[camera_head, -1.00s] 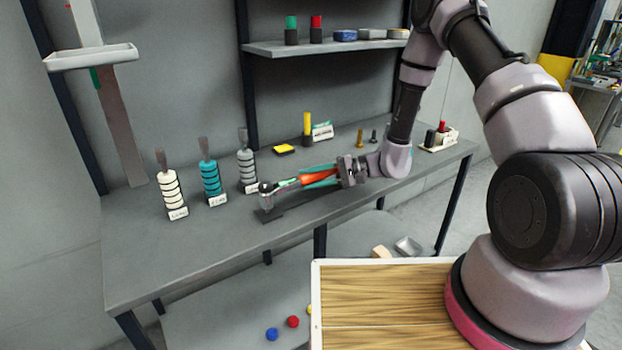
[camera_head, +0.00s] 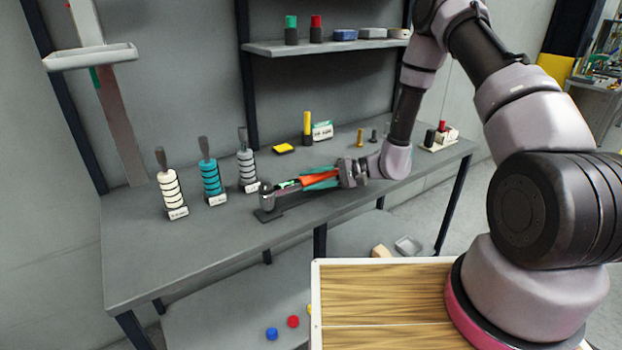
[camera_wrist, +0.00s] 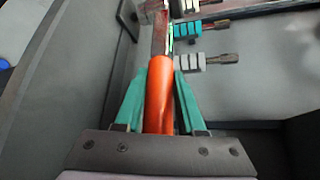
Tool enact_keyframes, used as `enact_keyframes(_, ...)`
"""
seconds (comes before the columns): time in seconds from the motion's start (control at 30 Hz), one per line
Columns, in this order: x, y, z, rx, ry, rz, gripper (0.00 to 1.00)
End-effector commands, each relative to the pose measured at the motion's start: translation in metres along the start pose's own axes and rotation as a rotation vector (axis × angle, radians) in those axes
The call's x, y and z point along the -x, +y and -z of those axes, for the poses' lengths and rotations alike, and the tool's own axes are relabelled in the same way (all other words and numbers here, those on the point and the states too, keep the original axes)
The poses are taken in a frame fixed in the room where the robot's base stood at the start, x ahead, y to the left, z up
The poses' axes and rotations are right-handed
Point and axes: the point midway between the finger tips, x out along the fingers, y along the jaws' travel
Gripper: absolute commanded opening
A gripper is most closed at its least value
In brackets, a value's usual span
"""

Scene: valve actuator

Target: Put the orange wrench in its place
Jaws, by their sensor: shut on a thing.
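The orange wrench (camera_head: 316,180) lies along my gripper (camera_head: 318,179), between its two green fingers, just above the grey table. In the wrist view the wrench's orange handle (camera_wrist: 160,95) is clasped between the fingers (camera_wrist: 160,100), which are shut on it. Its metal shaft runs forward, away from me. In the head view the far end of the wrench meets a grey metal piece on a dark stand (camera_head: 267,203). I cannot tell whether the wrench touches this stand or rests in it.
White (camera_head: 172,190), teal (camera_head: 211,180) and grey (camera_head: 247,168) ringed posts stand on the table (camera_head: 190,245) left of my gripper. A yellow post (camera_head: 307,128) and a yellow block (camera_head: 283,148) are behind. A shelf (camera_head: 320,45) hangs above. The table's front left is clear.

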Motion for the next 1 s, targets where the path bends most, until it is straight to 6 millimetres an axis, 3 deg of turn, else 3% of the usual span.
enact_keyframes(0.67,-0.004,0.014,0.005,0.0,0.0,0.002,0.0)
enact_keyframes(0.7,-0.004,0.015,0.005,0.001,0.0,0.002,0.42)
enact_keyframes(0.8,-0.004,0.014,0.005,0.001,0.0,0.001,0.73)
enact_keyframes(1.0,-0.004,0.015,0.005,0.001,0.0,0.001,0.73)
